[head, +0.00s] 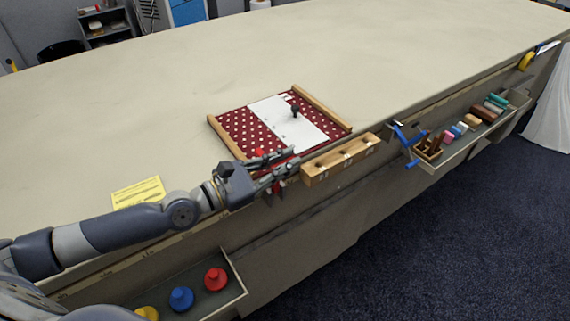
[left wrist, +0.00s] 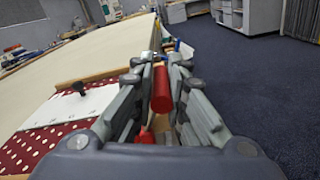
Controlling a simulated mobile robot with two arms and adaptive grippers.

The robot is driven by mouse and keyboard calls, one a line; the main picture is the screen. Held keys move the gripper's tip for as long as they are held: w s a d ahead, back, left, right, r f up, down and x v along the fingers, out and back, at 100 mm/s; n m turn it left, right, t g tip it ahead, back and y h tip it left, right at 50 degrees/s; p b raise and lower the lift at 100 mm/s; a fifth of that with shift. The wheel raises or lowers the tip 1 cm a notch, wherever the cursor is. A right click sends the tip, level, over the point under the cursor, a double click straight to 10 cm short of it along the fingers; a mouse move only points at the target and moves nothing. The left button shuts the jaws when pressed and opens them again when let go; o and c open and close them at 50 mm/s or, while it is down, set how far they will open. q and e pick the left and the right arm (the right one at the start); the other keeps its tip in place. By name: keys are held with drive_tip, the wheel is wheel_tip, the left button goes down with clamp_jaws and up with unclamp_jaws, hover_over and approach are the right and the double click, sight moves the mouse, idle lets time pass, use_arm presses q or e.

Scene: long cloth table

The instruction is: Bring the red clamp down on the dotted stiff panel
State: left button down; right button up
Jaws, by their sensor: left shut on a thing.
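The dotted stiff panel (head: 235,128) is dark red with white dots and lies flat near the table's front edge. It also shows at the left of the left wrist view (left wrist: 32,146). A white sheet (head: 268,112) with a black knob (head: 295,109) covers part of it. My left gripper (head: 290,166) is at the table edge, beside the panel's near side, and is shut on the red clamp (left wrist: 162,92). The clamp's red handle shows between the fingers in the left wrist view; my fingers hide most of the clamp. Whether it touches the panel I cannot tell. My right gripper is not in view.
Wooden strips (head: 318,108) flank the panel. A wooden block with holes (head: 342,160) sits at the edge, right of my gripper. A blue clamp (head: 407,138) and a tray of coloured pieces (head: 455,150) are farther right. A lower-left tray (head: 228,296) holds knobs. The table's far area is clear.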

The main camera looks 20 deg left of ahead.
use_arm(q)
drive_tip(key=shift+w+a+r, duration=0.3)
drive_tip(key=shift+w+a, duration=0.05)
drive_tip(key=shift+a, duration=0.1)
drive_tip(key=c, duration=1.8)
unclamp_jaws()
drive_tip(key=shift+o, duration=1.3)
drive_tip(key=shift+a, duration=0.15)
drive_tip(key=shift+w+a+f, duration=0.1)
drive_tip(key=shift+w+f, duration=0.05)
